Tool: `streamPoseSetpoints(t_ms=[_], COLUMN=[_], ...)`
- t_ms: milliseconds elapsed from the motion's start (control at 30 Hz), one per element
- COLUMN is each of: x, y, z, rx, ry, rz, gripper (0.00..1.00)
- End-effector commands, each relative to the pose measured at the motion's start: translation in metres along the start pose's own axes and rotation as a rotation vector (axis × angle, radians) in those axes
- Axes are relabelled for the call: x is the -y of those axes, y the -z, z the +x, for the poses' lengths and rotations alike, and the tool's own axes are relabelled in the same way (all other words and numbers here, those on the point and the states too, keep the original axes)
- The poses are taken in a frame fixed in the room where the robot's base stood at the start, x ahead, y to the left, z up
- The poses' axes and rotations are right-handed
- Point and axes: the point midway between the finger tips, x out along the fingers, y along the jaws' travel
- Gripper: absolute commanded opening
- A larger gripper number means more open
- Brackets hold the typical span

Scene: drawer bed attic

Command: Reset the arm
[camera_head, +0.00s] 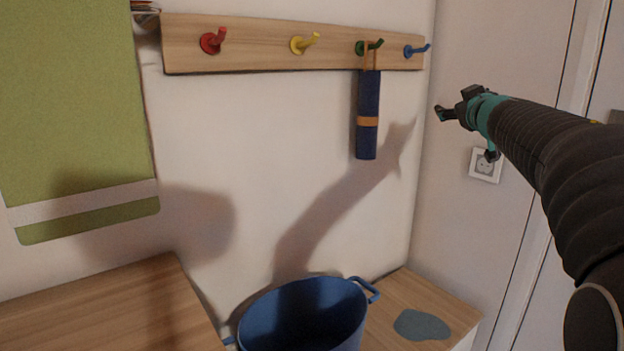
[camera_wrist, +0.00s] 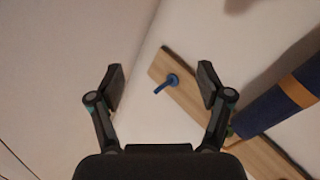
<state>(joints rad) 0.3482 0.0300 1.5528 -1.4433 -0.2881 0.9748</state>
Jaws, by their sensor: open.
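My gripper (camera_head: 447,114) is at the right in the head view, at the end of my dark ribbed arm. It points left, with clear air around it. In the wrist view my gripper (camera_wrist: 160,85) shows its two fingers spread wide, with nothing between them but the wall and peg rail behind. A dark blue roll (camera_head: 368,110) with an orange band hangs by a loop from the green peg (camera_head: 369,47). The roll also shows at the right edge of the wrist view (camera_wrist: 265,112), apart from the fingers.
The wooden rail (camera_head: 260,50) also has a red peg (camera_head: 214,40), a yellow peg (camera_head: 304,43) and a blue peg (camera_head: 416,50). Below stand a blue tub (camera_head: 262,330) and a wooden top with a grey-blue patch (camera_head: 422,325). A wall socket (camera_head: 485,165) is near my arm.

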Motion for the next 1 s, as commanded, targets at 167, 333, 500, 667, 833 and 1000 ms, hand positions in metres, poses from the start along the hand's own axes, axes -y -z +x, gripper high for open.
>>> streamPoseSetpoints(t_ms=[167, 333, 500, 667, 833, 1000], x=[-0.008, 0.009, 0.048, 0.095, 0.152, 0.211], y=[-0.053, -0.114, -0.169, -0.207, -0.236, -0.254], z=[-0.035, -0.086, -0.146, -0.205, -0.269, -0.335], rx=[0.187, 0.426, 0.666, 0.855, 1.020, 1.140], ry=[-0.165, -0.232, -0.203, -0.119, 0.006, 0.148], rz=[0.020, 0.055, 0.103, 0.153, 0.219, 0.303], gripper=[0.78, 0.78, 0.78, 0.78, 0.78, 0.78])
